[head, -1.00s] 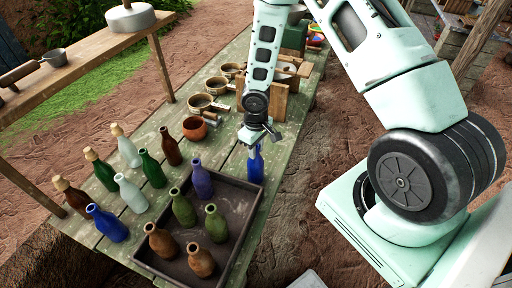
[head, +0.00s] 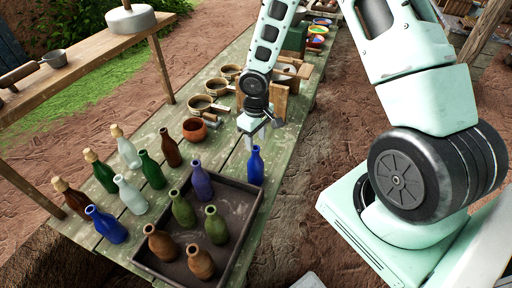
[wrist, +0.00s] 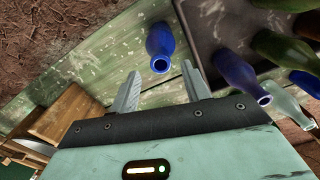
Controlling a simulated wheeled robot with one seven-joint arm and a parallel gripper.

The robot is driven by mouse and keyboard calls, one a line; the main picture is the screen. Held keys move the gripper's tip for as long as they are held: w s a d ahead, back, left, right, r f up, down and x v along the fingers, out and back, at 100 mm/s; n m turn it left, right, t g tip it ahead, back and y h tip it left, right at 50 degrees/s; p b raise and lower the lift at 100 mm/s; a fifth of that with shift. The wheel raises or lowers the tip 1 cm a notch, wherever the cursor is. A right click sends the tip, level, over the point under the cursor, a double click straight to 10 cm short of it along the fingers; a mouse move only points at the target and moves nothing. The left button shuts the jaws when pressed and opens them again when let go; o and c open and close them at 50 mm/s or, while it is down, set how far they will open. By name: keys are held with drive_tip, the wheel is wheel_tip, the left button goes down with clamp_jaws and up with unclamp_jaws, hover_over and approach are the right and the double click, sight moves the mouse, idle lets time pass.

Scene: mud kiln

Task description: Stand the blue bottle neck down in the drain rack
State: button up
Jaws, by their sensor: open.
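A blue bottle (head: 256,167) stands upright, neck up, on the green table just outside the dark tray's far right corner. In the wrist view the blue bottle (wrist: 160,48) shows its open mouth, ahead of and between my fingers' lines. My gripper (head: 262,135) is open and empty, above and slightly beyond the bottle, apart from it. Its two fingers (wrist: 160,90) also show in the wrist view. A second blue bottle (head: 106,224) stands at the table's near left. A wooden stand (head: 268,104) farther along the table may be the drain rack; I cannot tell its slots.
The dark tray (head: 237,184) holds a violet-blue bottle (head: 202,181) and several green and brown bottles. More bottles stand in rows left of it. A terracotta bowl (head: 195,129) and several pans (head: 219,86) lie beyond. A wooden shelf (head: 85,52) runs along the left.

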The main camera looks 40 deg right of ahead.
wheel_tip(320, 180, up, 6)
drive_tip(key=r, duration=0.1)
drive_tip(key=s+a+r+n, duration=0.2)
drive_tip(key=s+a+r, duration=0.55)
drive_tip(key=a, duration=0.35)
drive_tip(key=s+a+r+n, duration=0.1)
drive_tip(key=s+a+r, duration=0.2)
drive_tip(key=s, duration=0.4)
drive_tip(key=s+a+r, duration=0.4)
drive_tip(key=s+a, duration=0.1)
drive_tip(key=s, duration=0.3)
drive_tip(key=shift+r+n+y, duration=0.3)
drive_tip(key=shift+n, duration=0.1)
drive_tip(key=shift+s, duration=0.1)
